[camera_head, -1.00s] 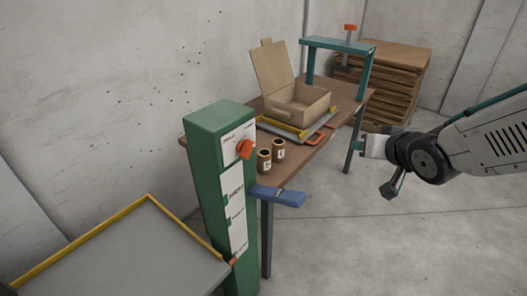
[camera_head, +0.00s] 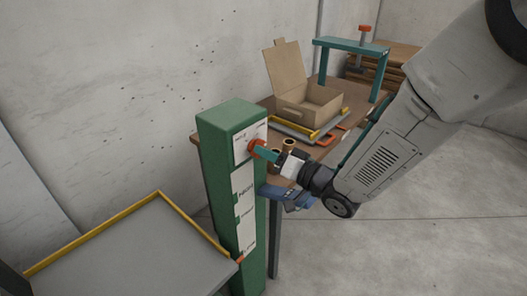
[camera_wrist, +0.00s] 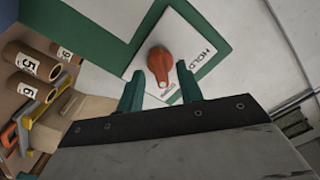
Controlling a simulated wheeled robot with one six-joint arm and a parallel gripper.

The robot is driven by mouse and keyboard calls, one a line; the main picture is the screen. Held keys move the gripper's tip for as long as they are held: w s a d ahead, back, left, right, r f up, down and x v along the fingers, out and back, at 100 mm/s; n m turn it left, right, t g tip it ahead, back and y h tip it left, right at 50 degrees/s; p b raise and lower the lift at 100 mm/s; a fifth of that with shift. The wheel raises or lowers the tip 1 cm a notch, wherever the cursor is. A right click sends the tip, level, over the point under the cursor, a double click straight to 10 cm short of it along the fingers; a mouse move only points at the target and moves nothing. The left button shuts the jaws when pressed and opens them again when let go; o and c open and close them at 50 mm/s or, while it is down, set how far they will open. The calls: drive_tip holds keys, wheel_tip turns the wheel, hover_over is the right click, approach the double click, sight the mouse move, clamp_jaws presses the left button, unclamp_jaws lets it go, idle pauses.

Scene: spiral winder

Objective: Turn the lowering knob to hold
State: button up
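The orange-red lowering knob (camera_head: 253,146) is on the white plate near the top of the green column (camera_head: 210,150). In the wrist view the knob (camera_wrist: 160,62) has its narrow end toward the bottom of the picture, at a small label too small to read surely. The word HOLD (camera_wrist: 205,59) is printed to the knob's right, and the narrow end is not at it. My gripper (camera_wrist: 159,72) is open, its teal fingertips on either side of the knob with gaps showing. In the head view my gripper (camera_head: 264,152) is right at the knob.
A table behind holds a cardboard box (camera_head: 305,100), a yellow-edged tray and brown numbered tubes (camera_wrist: 34,67). A grey yellow-rimmed table (camera_head: 130,250) is at front left. Floor at right is clear.

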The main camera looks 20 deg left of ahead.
drive_tip(key=shift+x, duration=0.95)
clamp_jaws()
drive_tip(key=shift+n, duration=0.4)
drive_tip(key=shift+w+d+n, duration=0.1)
drive_tip(key=shift+n, duration=7.4)
